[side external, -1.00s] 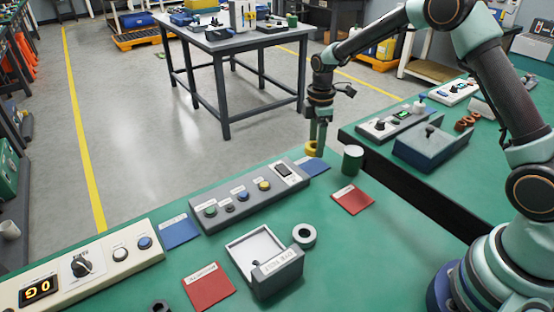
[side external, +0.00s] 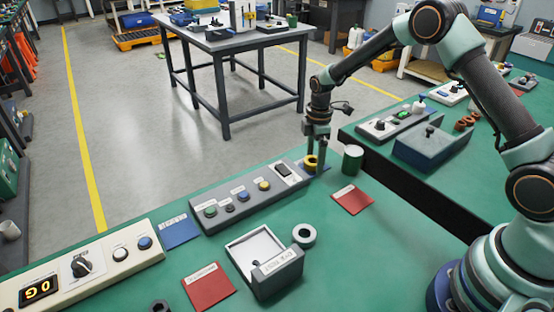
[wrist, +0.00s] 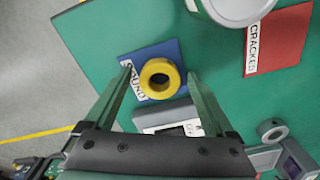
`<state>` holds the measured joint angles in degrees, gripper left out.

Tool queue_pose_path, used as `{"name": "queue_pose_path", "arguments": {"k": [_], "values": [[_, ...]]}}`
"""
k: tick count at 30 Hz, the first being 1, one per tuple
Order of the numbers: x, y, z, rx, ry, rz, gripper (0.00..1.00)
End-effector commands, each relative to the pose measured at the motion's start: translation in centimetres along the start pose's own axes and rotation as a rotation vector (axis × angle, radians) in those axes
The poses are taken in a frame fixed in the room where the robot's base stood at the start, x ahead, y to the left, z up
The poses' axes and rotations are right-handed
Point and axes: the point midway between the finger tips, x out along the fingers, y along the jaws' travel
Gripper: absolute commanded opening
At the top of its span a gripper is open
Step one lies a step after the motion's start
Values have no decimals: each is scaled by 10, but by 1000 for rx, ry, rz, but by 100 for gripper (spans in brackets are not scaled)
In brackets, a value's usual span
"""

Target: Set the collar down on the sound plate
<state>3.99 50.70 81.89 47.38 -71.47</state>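The yellow collar (side external: 311,162) sits on the blue plate at the far end of the bench. In the wrist view the collar (wrist: 147,78) lies flat over the lower part of the blue plate marked SOUND (wrist: 172,50). My gripper (side external: 317,168) is down at the plate, with its fingers partly hiding both. In the wrist view my gripper (wrist: 158,75) is open, its fingertips on either side of the collar, with a gap at the left finger; the right finger is very close to it.
A red plate marked CRACKED (wrist: 275,40) and a green-and-white can (side external: 352,160) are close by. A button panel (side external: 245,195) stands beside the blue plate. A grey ring (side external: 304,236) and an open tray (side external: 255,250) are nearer the front.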

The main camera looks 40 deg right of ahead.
Motion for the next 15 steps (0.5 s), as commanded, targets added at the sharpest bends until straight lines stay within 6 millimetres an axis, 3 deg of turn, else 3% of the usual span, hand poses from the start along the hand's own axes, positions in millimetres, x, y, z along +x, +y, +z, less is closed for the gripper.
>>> {"name": "queue_pose_path", "arguments": {"k": [9, 15], "values": [[-3, 0, 0, 0, 0, 1, 88], [-31, 1, 0, 0, 2, 5, 88]]}}
